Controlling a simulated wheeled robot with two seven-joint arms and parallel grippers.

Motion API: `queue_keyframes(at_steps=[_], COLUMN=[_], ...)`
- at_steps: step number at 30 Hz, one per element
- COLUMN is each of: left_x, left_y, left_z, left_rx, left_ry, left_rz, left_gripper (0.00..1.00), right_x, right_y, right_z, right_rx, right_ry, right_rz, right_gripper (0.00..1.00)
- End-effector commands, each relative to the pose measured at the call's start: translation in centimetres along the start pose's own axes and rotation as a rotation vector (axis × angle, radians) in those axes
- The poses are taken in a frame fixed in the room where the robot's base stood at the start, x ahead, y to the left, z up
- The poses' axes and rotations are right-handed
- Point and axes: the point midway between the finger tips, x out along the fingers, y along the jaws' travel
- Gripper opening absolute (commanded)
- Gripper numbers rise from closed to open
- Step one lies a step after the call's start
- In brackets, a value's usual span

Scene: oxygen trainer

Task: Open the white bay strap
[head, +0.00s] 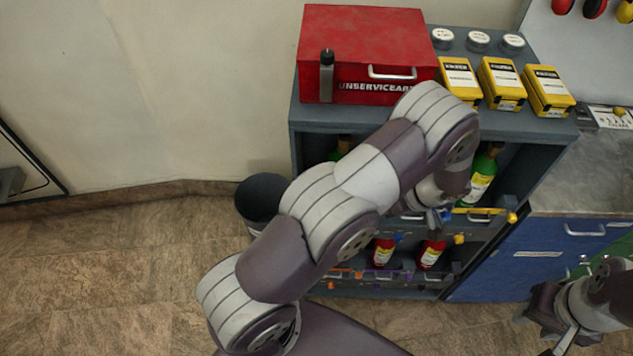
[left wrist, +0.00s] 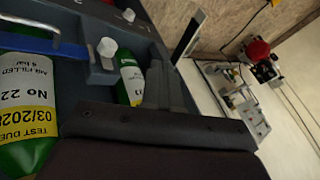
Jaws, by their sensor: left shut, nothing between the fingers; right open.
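I cannot pick out a white strap for certain. In the left wrist view a blue strap (left wrist: 38,44) with a grey handle crosses a green bottle (left wrist: 22,105), and a white knob (left wrist: 106,47) sits beside its end. Contact cannot be told. My left arm hides the middle of the upper bays. My right gripper (head: 537,318) is open and empty at the lower right.
The grey rack (head: 305,122) carries a red box (head: 365,40), several yellow boxes (head: 500,82) and white-topped round items. A yellow strap (head: 480,213) crosses an upper bay. Red bottles (head: 383,250) stand below. A dark bin (head: 262,197) is left of the rack; a blue cabinet (head: 520,265) is right.

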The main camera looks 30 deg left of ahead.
Motion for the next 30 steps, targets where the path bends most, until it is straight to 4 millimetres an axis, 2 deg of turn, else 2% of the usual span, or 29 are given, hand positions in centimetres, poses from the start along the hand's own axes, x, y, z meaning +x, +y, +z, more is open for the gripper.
queue_keyframes(at_steps=[1, 4, 13, 20, 24, 26, 30], left_x=[-0.9, 0.0, 5.7, 10.2, 10.8, 10.7, 11.2], left_y=[-0.2, 0.5, 0.9, 0.6, -1.4, -2.4, -3.2], left_z=[-0.4, -0.2, 0.0, -0.4, -0.5, -0.7, -0.6], left_rx=[-0.032, -0.075, -0.083, -0.085, -0.082, -0.081, -0.081], left_ry=[0.022, 0.046, 0.044, 0.044, 0.044, 0.043, 0.043], left_rz=[-0.010, -0.018, -0.017, -0.015, -0.015, -0.017, -0.016], left_gripper=[0.00, 0.00, 0.00, 0.00, 0.00, 0.00, 0.00], right_x=[-1.6, -0.9, 6.0, 9.3, 9.6, 8.7, 8.3], right_y=[0.0, 0.0, 0.0, 0.0, 0.0, 0.0, 0.0], right_z=[-0.1, -0.1, 0.8, 1.2, 1.2, 1.1, 1.0], right_rx=[0.000, 0.000, 0.000, 0.000, 0.000, 0.000, 0.000], right_ry=[-0.002, -0.002, -0.002, -0.001, -0.001, -0.001, -0.001], right_rz=[0.000, 0.000, 0.000, 0.000, 0.000, 0.000, 0.000], right_gripper=[0.43, 0.43, 0.43, 0.43, 0.43, 0.43, 0.43])
